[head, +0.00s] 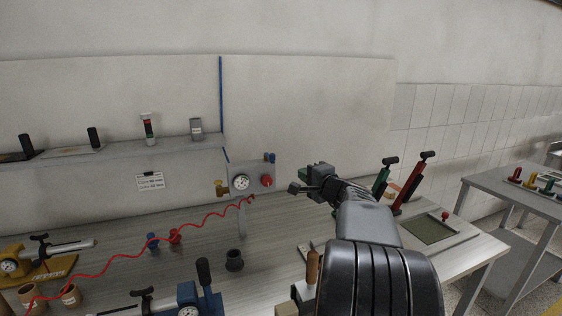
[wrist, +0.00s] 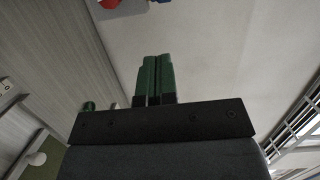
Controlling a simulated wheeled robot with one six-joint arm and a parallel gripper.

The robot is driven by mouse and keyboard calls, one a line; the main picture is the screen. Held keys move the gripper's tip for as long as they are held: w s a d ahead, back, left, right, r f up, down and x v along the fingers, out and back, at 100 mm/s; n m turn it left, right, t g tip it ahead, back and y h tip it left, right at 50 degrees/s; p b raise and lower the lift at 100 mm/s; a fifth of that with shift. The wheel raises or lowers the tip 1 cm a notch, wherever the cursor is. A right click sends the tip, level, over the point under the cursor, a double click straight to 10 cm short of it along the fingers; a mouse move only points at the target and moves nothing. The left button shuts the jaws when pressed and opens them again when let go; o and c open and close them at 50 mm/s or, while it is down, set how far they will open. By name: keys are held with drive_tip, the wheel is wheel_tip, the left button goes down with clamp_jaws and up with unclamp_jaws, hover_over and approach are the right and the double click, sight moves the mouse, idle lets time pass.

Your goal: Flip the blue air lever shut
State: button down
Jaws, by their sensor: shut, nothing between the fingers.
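The blue air lever (head: 270,157) is a small blue piece at the upper right of a grey panel on the back wall. The panel also carries a round white gauge (head: 241,182), a red knob (head: 267,181) below the lever and a brass fitting (head: 221,188). My gripper (head: 296,188) is to the right of the panel, apart from the lever. In the wrist view its green fingers (wrist: 157,75) are together and empty. A bit of blue (wrist: 160,1) and the red knob (wrist: 110,4) show at the top edge there; the lever's exact angle is too small to tell.
A red coiled hose (head: 130,246) runs from below the panel across the bench. Green (head: 382,176) and red (head: 412,184) levered tools stand to the right of my arm. A dark cup (head: 234,260) stands in front. The wall above the panel is clear.

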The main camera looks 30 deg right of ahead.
drive_tip(key=shift+s+d+r+m+h, duration=0.1)
drive_tip(key=shift+d+r+m+h, duration=0.1)
drive_tip(key=shift+d, duration=0.3)
drive_tip(key=shift+s+d+r+m+h, duration=0.1)
drive_tip(key=shift+d+m, duration=0.1)
drive_tip(key=shift+d, duration=0.25)
drive_tip(key=w+a+p, duration=0.1)
drive_tip(key=w+p, duration=0.4)
drive_tip(key=w, duration=0.8)
drive_tip(key=shift+a, duration=0.4)
drive_tip(key=shift+f+b, duration=0.2)
drive_tip(key=shift+b, duration=0.35)
